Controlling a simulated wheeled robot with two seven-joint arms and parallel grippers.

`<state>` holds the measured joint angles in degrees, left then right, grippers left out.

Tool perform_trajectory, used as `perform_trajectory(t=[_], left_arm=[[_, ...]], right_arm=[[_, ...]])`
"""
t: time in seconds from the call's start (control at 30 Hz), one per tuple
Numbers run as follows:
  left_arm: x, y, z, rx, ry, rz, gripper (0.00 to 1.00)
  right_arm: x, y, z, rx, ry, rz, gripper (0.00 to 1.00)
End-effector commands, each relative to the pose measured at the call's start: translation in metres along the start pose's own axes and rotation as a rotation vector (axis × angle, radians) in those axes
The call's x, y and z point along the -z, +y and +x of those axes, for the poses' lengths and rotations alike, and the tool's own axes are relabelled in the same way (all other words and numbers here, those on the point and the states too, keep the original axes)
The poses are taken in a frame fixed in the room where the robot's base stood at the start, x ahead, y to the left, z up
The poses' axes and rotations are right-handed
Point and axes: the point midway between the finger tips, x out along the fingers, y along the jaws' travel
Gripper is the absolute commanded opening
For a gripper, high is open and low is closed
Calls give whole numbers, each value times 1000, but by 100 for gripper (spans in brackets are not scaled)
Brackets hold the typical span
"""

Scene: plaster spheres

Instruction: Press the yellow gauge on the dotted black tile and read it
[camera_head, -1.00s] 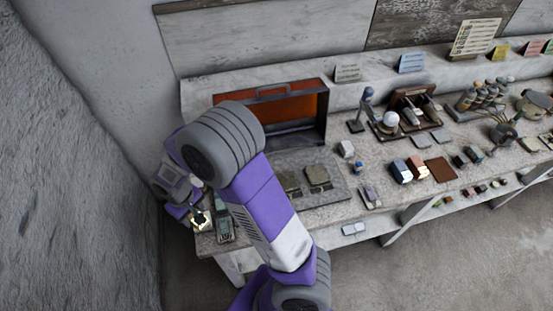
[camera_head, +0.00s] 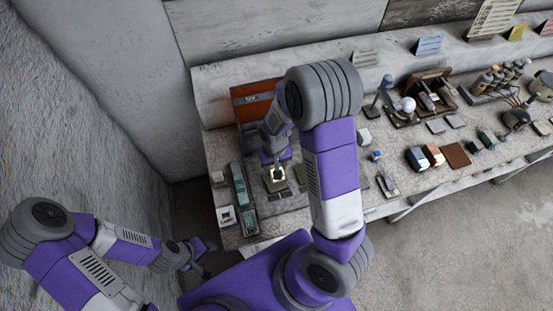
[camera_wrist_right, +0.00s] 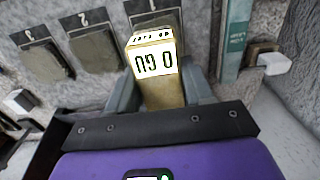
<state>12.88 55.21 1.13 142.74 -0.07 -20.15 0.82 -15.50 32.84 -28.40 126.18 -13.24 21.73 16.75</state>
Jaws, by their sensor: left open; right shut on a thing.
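My right gripper (camera_wrist_right: 165,95) is shut on the yellow gauge (camera_wrist_right: 158,90), which shows in the right wrist view with an upside-down display reading about "0 GU". In the head view the gauge (camera_head: 277,174) is over the slabs in front of the open case. In the right wrist view one dark slab (camera_wrist_right: 165,18) lies just beyond the gauge, partly hidden by it; two more slabs (camera_wrist_right: 97,50) (camera_wrist_right: 45,62) have black tabs with white marks. I cannot tell which is dotted, or whether the gauge touches one. My left gripper (camera_head: 203,258) is open and empty, off the bench's front edge.
An orange-lined case (camera_head: 250,103) stands behind the slabs, partly hidden by my right arm. Teal-topped long items (camera_head: 240,187) and a small white block (camera_head: 226,215) lie at the bench's left end. Several blocks and a brown pad (camera_head: 456,155) lie to the right.

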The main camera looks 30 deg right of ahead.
Motion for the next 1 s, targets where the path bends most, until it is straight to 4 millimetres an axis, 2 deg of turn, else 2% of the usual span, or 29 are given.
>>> perform_trajectory(t=[0.27, 0.7, 1.0], left_arm=[[0, -5, 12, 0, 0, 0, 43], [2, -17, 46, 0, 0, 0, 43], [2, -17, 47, 0, 0, 0, 43]], right_arm=[[-1, 3, 17, 0, 1, 9, 27], [-1, 3, 59, 0, 1, 8, 27], [0, 2, 61, 0, 1, 8, 27]])
